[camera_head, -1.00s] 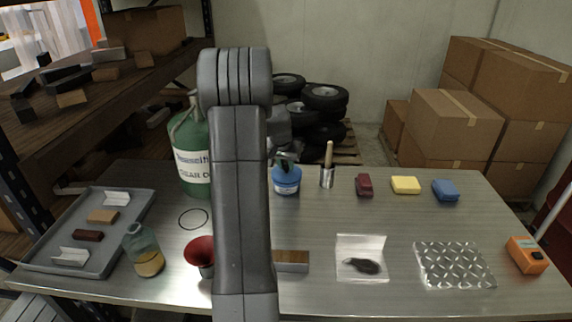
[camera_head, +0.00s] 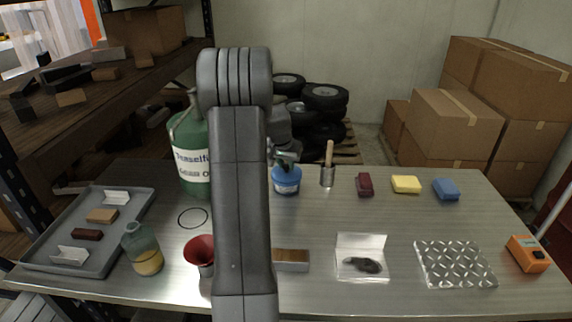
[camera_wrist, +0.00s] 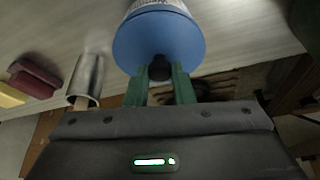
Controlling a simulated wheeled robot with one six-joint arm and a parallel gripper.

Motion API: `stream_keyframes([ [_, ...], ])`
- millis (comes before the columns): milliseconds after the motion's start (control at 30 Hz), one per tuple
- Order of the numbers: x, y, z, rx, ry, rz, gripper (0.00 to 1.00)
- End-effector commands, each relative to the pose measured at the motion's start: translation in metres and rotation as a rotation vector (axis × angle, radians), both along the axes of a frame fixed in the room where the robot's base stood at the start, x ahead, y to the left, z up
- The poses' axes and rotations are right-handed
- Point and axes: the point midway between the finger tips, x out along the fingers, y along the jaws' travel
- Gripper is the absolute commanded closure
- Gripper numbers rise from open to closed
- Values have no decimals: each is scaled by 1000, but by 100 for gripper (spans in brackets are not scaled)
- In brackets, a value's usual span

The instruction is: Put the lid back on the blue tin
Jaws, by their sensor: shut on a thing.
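The blue tin (camera_head: 287,185) stands on the metal table, left of the metal cup with a wooden-handled brush. My gripper (camera_head: 286,158) is directly above the tin, pointing down. In the wrist view, the green fingers of my gripper (camera_wrist: 160,82) are shut on the black knob of the round blue lid (camera_wrist: 158,42). A strip of the tin's pale label (camera_wrist: 158,3) shows just beyond the lid. The lid lies over the tin's top, with no clear gap visible; whether it is fully seated I cannot tell. My arm hides part of the table to the left of the tin.
A green bottle (camera_head: 188,150) stands left behind my arm. The brush cup (camera_head: 327,177) is close on the tin's right. A maroon block (camera_head: 365,184), a yellow sponge (camera_head: 405,184) and a blue block (camera_head: 446,189) lie farther right.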

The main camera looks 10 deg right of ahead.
Motion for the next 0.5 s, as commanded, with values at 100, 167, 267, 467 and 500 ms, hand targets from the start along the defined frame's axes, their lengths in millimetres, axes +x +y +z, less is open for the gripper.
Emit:
stream_keyframes([
  [100,0,0,0,0,0,0,100],
  [167,0,0,0,0,0,0,100],
  [267,0,0,0,0,0,0,100],
  [467,0,0,0,0,0,0,64],
  [500,0,0,0,0,0,0,57],
])
